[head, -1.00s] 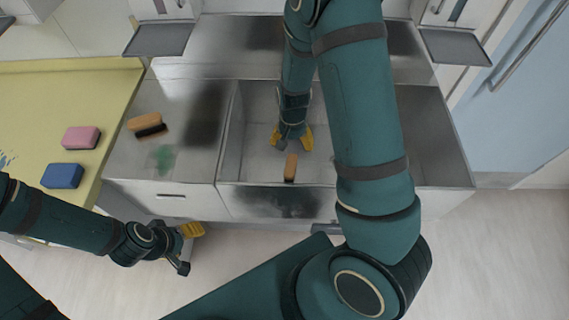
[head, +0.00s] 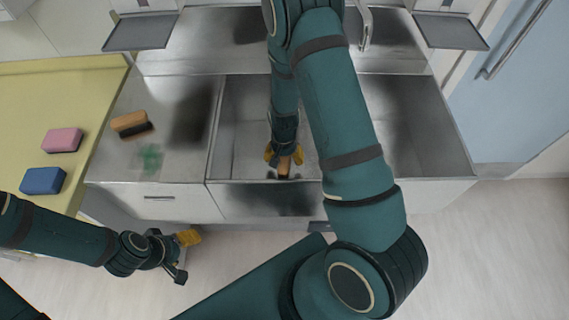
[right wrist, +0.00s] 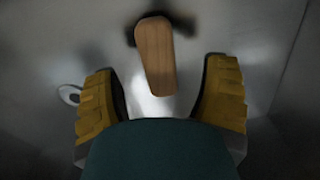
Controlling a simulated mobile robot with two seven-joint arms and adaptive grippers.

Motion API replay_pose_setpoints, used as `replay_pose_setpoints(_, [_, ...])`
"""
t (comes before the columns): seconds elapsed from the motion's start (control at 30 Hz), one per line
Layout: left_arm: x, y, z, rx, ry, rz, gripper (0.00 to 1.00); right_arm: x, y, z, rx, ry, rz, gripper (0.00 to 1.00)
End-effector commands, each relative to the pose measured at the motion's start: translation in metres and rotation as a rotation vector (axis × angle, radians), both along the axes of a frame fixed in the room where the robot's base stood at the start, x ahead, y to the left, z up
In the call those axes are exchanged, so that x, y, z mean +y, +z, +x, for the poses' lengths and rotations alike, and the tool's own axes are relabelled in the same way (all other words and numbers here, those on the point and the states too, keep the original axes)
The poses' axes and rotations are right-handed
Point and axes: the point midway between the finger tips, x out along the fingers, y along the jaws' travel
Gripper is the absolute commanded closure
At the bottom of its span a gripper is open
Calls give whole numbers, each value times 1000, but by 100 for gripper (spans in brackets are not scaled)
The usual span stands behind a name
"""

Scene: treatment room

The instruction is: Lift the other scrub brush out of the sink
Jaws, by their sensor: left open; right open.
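A scrub brush with a wooden back (head: 284,165) is in the sink (head: 237,130), near its front wall. In the right wrist view the brush (right wrist: 154,55) shows its wooden back between and just beyond the fingers, with dark bristles at its far end. My right gripper (head: 284,158) is open inside the sink, its yellow fingers on either side of the brush; no grip on it shows. Another scrub brush (head: 130,122) with dark bristles lies on the steel counter left of the sink. My left gripper (head: 184,255) is open and empty, low in front of the cabinet.
A pink sponge (head: 62,139) and a blue sponge (head: 42,181) lie on the yellow worktop (head: 85,88) at the left. A green stain marks the steel counter. A faucet (head: 365,25) stands behind the sink. A drain hole (right wrist: 70,95) shows beside the fingers.

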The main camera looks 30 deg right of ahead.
Motion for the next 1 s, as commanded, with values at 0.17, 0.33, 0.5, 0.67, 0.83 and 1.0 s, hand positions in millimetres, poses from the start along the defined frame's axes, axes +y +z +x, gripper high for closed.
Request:
replay_pose_setpoints(0.17, [0, -10, 1, -3, 0, 0, 35, -1, -30, -2, 4, 0, 0, 27])
replay_pose_setpoints(0.33, [0, -11, 2, -4, 0, 1, 35, -1, -41, -1, 1, 0, 0, 27])
replay_pose_setpoints(0.5, [0, -11, 2, -4, 0, 1, 35, -1, -39, -1, 1, 0, -1, 26])
replay_pose_setpoints(0.67, [0, -11, 2, -4, 0, 1, 35, -1, -39, -1, 1, 0, 0, 82])
replay_pose_setpoints(0.83, [0, -11, 2, -4, 0, 1, 35, -1, -39, -1, 1, 0, 0, 99])
replay_pose_setpoints(1.0, [0, -11, 2, -4, 0, 1, 35, -1, -40, -1, 1, 0, 0, 99])
